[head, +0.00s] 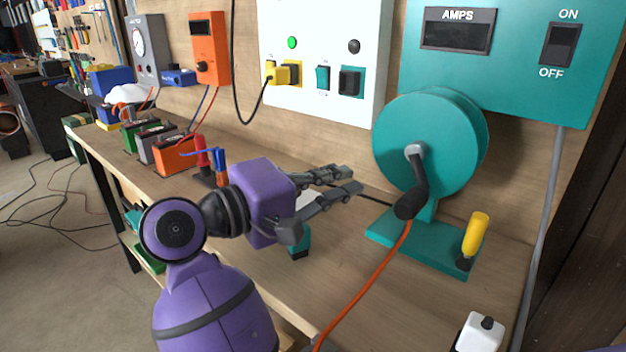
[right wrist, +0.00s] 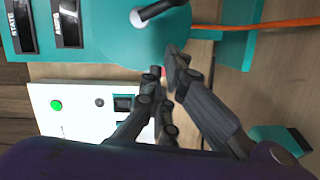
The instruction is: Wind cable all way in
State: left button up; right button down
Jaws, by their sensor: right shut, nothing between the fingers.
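The teal cable reel (head: 425,125) stands on a teal base at the right of the bench. Its crank has a grey hub and a black grip (head: 410,202) hanging low in front of the drum. The orange cable (head: 362,275) runs from below the reel over the bench to its front edge. My right gripper (head: 352,182) is shut and empty, left of the crank grip and apart from it. In the right wrist view, its fingers (right wrist: 168,78) point toward the reel (right wrist: 125,35); the crank (right wrist: 158,10) and cable (right wrist: 285,24) show too. My left gripper is not in view.
A yellow-handled lever (head: 475,235) stands on the reel base's right. A white switch box (head: 480,333) sits at the front right. A teal AMPS panel (head: 520,55) and a white panel (head: 325,60) are on the wall. Batteries (head: 172,155) stand at the left.

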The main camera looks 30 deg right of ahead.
aim_at(419, 172)
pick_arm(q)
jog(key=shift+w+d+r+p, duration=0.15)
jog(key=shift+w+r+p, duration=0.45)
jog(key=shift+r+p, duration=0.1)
pick_arm(e)
jog(key=s+d, duration=0.2)
jog(key=d, duration=0.1)
jog(key=s+d, duration=0.1)
jog(key=shift+d+f, duration=0.2)
jog(key=shift+f, duration=0.15)
pick_arm(q)
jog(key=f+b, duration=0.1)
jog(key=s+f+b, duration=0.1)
jog(key=b, duration=0.1)
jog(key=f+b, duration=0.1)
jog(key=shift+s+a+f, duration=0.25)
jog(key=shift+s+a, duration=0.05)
pick_arm(e)
jog(key=shift+s+d+f+n, duration=0.15)
jog(key=shift+s+n, duration=0.1)
jog(key=shift+s, duration=0.15)
jog(key=shift+s+d+f+n, duration=0.1)
jog(key=shift+s+f+n, duration=0.05)
jog(key=shift+s+n, duration=0.15)
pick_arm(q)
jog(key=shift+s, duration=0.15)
pick_arm(e)
jog(key=shift+s, duration=0.1)
